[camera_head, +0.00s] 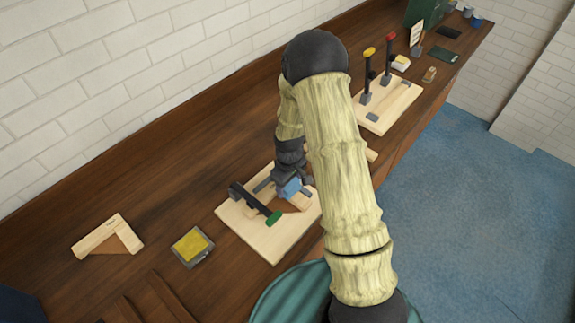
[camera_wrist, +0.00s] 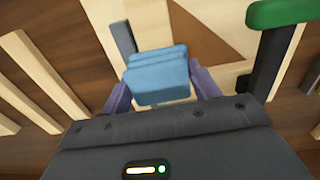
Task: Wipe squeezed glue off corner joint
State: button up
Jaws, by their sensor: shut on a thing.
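My gripper (camera_head: 289,182) is shut on a folded blue cloth (camera_head: 293,189). In the wrist view the cloth (camera_wrist: 157,76) sits between the two purple-grey fingers. The gripper holds it low over a pale wooden board (camera_head: 243,228), at the corner joint's light wood (camera_head: 302,203). A black clamp with a green handle (camera_head: 273,217) is on the board, and shows at the upper right of the wrist view (camera_wrist: 268,55). The cloth and fingers hide part of the joint; I cannot make out any glue or tell contact.
On the brown bench (camera_head: 150,195), an L-shaped wooden corner (camera_head: 97,237) and a grey tray with a yellow pad (camera_head: 192,246) lie left. A second board (camera_head: 397,102) with yellow- and red-handled clamps stands beyond my arm. The wall bounds the bench's far side.

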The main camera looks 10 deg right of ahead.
jog(key=r, duration=0.1)
jog(key=r+p, duration=0.1)
jog(key=r, duration=0.2)
jog(key=shift+s+p, duration=0.3)
jog(key=shift+w+r+p, duration=0.1)
jog(key=shift+r+p, duration=0.4)
jog(key=shift+r, duration=0.2)
jog(key=shift+r+p, duration=0.8)
jog(key=shift+r, duration=0.4)
jog(key=shift+d+f, duration=0.1)
